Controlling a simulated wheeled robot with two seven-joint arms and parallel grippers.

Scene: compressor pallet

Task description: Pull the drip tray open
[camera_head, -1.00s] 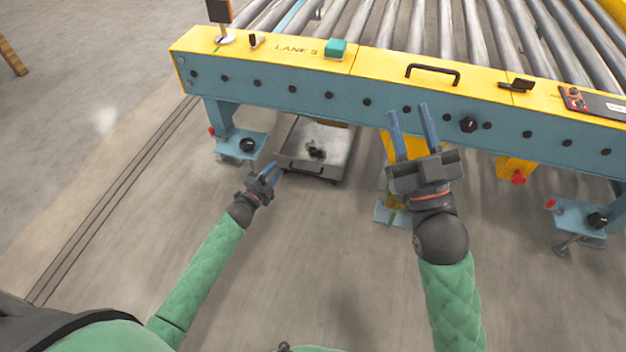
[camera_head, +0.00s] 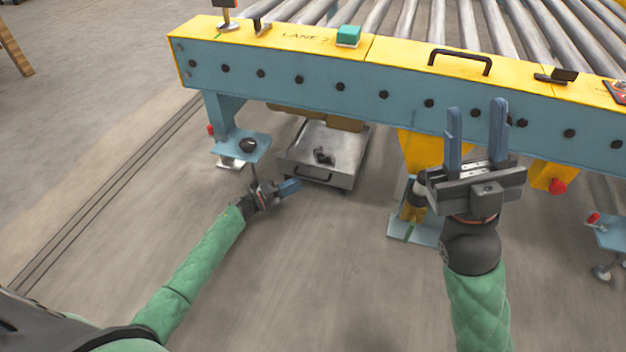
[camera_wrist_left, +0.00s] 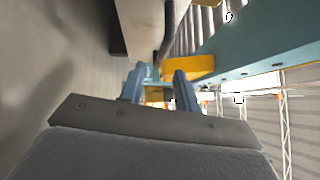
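The drip tray (camera_head: 345,148) is a grey metal tray low under the conveyor's left end, with a small dark object (camera_head: 323,156) in it. A dark handle (camera_head: 313,175) is on its front face. My left gripper (camera_head: 289,188) is just left of and in front of this handle, fingers pointing right. The left wrist view shows its fingers (camera_wrist_left: 160,82) apart; a grey wall and a dark curved bar lie beyond, and I cannot tell whether they touch. My right gripper (camera_head: 477,125) is open and empty, pointing up in front of the conveyor's side.
The conveyor's blue side beam (camera_head: 300,85) with its yellow top runs above the tray. A blue support foot (camera_head: 240,146) stands left of the tray, close behind my left gripper. A yellow bracket and leg (camera_head: 415,150) stand right of it. The floor in front is clear.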

